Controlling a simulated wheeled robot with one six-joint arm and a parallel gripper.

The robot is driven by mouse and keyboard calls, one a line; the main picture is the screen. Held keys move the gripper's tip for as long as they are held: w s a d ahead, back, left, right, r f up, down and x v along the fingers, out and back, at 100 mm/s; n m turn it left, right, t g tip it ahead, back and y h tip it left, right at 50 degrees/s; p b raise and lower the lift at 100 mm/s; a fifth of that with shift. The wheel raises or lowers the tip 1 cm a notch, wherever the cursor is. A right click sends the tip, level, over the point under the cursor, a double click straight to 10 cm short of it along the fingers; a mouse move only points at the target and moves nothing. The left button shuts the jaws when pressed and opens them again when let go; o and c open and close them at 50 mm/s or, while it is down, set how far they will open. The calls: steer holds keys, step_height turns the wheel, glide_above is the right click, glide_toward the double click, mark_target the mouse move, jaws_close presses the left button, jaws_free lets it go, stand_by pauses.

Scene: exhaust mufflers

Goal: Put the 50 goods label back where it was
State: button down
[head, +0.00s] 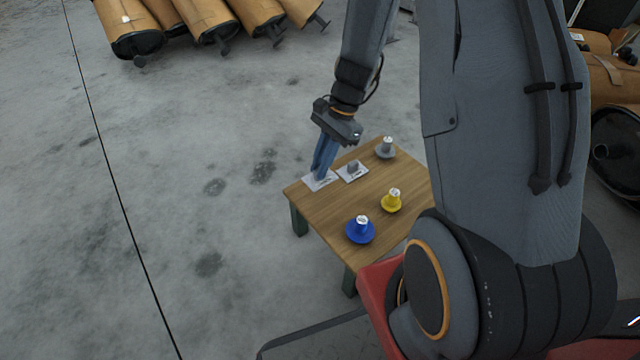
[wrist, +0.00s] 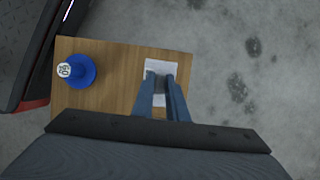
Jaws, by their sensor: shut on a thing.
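A white label plate (head: 310,186) is at the far left edge of the wooden table; its number cannot be read. My gripper (head: 319,176) points down at it, with its blue fingers closed on the plate's small grey grip block. In the wrist view the fingers (wrist: 161,82) lie over the plate (wrist: 160,66) and partly hide it. Whether it touches the tabletop is not clear. A second white plate with a grey block (head: 352,169) lies just to its right, apart from it.
On the table (head: 325,215) stand a blue weight-like piece (head: 360,230), a yellow one (head: 392,201) and a grey one (head: 385,148), each with a white marked top. The tabletop between plates and blue piece is clear. Brown-wrapped mufflers (head: 205,15) lie on the floor behind.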

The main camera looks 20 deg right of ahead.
steer(key=shift+f+b, duration=1.25)
steer(key=shift+f, duration=1.5)
steer(key=shift+f, duration=0.15)
steer(key=c, duration=1.7)
jaws_free()
steer(key=shift+c, duration=0.2)
